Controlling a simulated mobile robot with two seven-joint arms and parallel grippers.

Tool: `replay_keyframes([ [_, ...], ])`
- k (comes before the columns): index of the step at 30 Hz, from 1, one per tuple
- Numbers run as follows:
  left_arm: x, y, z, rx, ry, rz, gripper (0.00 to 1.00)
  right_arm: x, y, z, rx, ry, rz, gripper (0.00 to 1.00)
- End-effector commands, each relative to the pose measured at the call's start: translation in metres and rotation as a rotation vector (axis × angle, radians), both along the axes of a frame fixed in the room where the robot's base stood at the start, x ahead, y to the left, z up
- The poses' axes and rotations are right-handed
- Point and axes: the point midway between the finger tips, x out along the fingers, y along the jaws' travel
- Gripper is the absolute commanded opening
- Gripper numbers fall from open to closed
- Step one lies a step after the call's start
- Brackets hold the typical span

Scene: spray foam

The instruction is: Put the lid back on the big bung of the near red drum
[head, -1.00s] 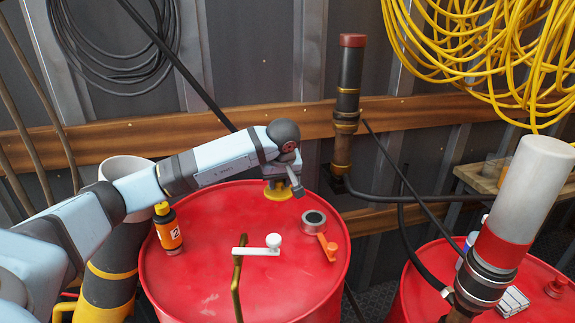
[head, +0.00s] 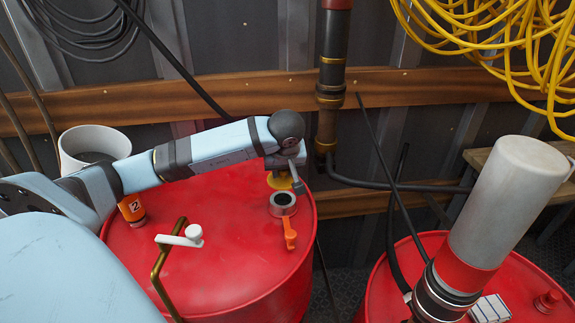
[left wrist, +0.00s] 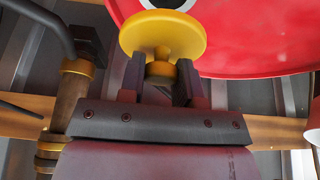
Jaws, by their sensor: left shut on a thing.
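The near red drum (head: 225,265) stands at the centre left in the head view. Its big bung (head: 283,200) is a grey ring with a dark opening near the drum's back right edge. My left gripper (head: 288,168) is shut on the yellow lid (head: 279,181), just behind the bung in the picture. In the left wrist view the lid (left wrist: 163,36) sticks out as a round disc from between the fingers (left wrist: 160,84). Part of the ring and opening (left wrist: 165,3) shows beyond it. The lid looks apart from the bung. My right gripper is not in view.
On the drum top are an orange tag (head: 289,233) by the bung, a white-ended brass crank (head: 180,240) and an orange bottle (head: 132,209). A dark vertical pipe (head: 331,80) stands behind. A second red drum (head: 520,295) with a grey-topped cylinder (head: 510,190) is at right.

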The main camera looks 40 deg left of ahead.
Motion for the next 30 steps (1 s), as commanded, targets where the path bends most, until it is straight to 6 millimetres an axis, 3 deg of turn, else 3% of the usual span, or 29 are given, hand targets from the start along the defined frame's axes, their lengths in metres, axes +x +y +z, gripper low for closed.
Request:
replay_keyframes([
  [19, 0.000, 0.001, -0.055, 0.001, 0.000, 0.000, 0.08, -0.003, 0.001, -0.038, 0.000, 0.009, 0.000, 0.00],
  [30, 0.000, 0.000, -0.062, 0.000, 0.000, 0.000, 0.08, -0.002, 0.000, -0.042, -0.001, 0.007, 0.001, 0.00],
])
